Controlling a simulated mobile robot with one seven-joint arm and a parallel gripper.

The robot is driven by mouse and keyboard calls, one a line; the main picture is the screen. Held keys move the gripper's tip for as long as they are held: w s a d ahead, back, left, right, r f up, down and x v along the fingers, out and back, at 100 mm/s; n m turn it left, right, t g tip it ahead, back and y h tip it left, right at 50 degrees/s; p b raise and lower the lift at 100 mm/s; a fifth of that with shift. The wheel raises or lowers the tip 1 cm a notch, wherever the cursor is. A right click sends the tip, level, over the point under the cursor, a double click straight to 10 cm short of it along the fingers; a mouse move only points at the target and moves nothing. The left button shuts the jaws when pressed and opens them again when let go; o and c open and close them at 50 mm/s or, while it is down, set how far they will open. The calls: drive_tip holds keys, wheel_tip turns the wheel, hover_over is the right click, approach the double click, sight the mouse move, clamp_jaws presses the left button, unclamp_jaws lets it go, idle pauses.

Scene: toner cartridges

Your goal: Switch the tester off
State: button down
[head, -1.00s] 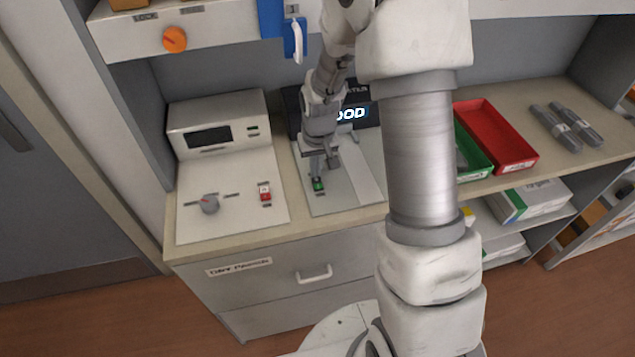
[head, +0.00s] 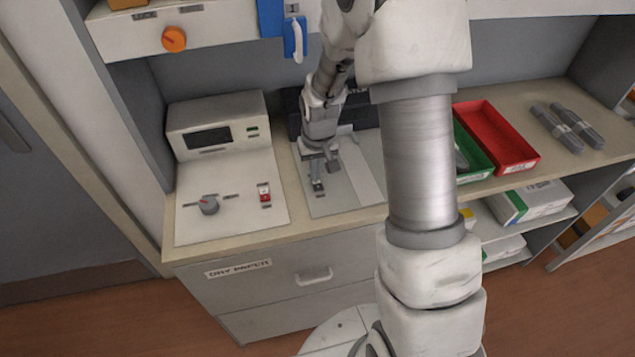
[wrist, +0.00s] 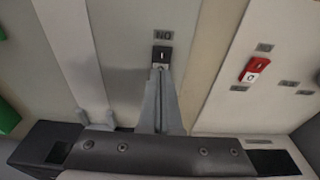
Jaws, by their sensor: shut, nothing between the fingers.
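The tester is a pale panel (head: 350,185) on the counter with a dark display box (head: 293,112) behind it, partly hidden by my arm. No lit text shows on the visible part of its display. Its small rocker switch (head: 318,187) is dark, and it also shows in the wrist view (wrist: 162,53) below an ON label that appears upside down. My gripper (head: 319,178) points down at this switch, fingers shut and empty. In the wrist view the fingertips (wrist: 158,72) are at the switch's near edge; whether they touch it I cannot tell.
A white device (head: 215,125) with a dark screen, a knob (head: 208,204) and a red switch (head: 264,193) stands to the left. A green tray (head: 474,158) and a red tray (head: 497,137) are to the right, then dark cartridges (head: 560,128). A shelf hangs above.

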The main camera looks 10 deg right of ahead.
wheel_tip(320, 180, up, 7)
drive_tip(key=p, duration=0.4)
drive_tip(key=shift+f, duration=0.15)
idle(0.5)
drive_tip(key=s+r+t, duration=0.1)
drive_tip(key=s+r, duration=0.3)
drive_tip(key=r, duration=0.4)
drive_tip(key=s+r+t, duration=0.1)
drive_tip(key=s+r, duration=0.3)
drive_tip(key=r, duration=0.4)
drive_tip(key=s+r+t, duration=0.1)
drive_tip(key=s+r, duration=0.3)
drive_tip(key=s, duration=0.3)
drive_tip(key=s+r, duration=0.3)
drive_tip(key=s, duration=0.5)
drive_tip(key=shift+r+t, duration=0.35)
drive_tip(key=shift+t, duration=0.05)
drive_tip(key=shift+s, duration=0.1)
